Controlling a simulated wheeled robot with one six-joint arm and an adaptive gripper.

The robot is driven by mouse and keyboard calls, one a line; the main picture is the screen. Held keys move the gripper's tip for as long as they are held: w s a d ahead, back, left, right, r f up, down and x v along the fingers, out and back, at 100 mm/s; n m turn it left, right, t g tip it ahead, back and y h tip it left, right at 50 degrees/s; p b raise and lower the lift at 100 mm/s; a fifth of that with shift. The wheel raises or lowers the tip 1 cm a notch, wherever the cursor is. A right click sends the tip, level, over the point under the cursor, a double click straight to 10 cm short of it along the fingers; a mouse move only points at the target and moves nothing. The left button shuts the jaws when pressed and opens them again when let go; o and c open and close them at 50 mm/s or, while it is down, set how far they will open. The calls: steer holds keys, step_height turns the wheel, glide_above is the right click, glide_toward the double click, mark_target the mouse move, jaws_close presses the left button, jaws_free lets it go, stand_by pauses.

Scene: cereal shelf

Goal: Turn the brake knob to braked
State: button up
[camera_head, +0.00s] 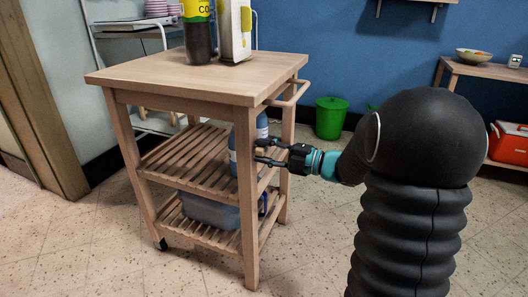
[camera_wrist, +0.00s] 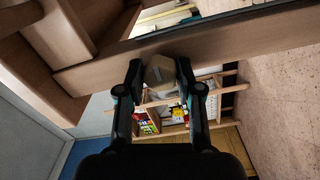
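The brake knob (camera_wrist: 159,72) is a small tan, faceted block at the side of the wooden cart (camera_head: 195,82). In the wrist view my gripper (camera_wrist: 159,78) has one dark finger on each side of the knob, with no clear gap at either side. The knob's marking and braked position cannot be made out.
A dark bottle (camera_head: 198,40) and a carton (camera_head: 234,30) stand on the cart top. A blue bottle (camera_head: 240,165) and a grey-blue bin (camera_head: 208,211) sit on its slatted shelves. A towel rail (camera_head: 290,92) sticks out above my gripper. A green bucket (camera_head: 331,117) stands behind.

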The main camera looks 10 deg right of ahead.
steer(key=o, duration=0.4)
steer(key=shift+c, duration=0.2)
steer(key=v, duration=1.2)
steer(key=shift+w, duration=0.1)
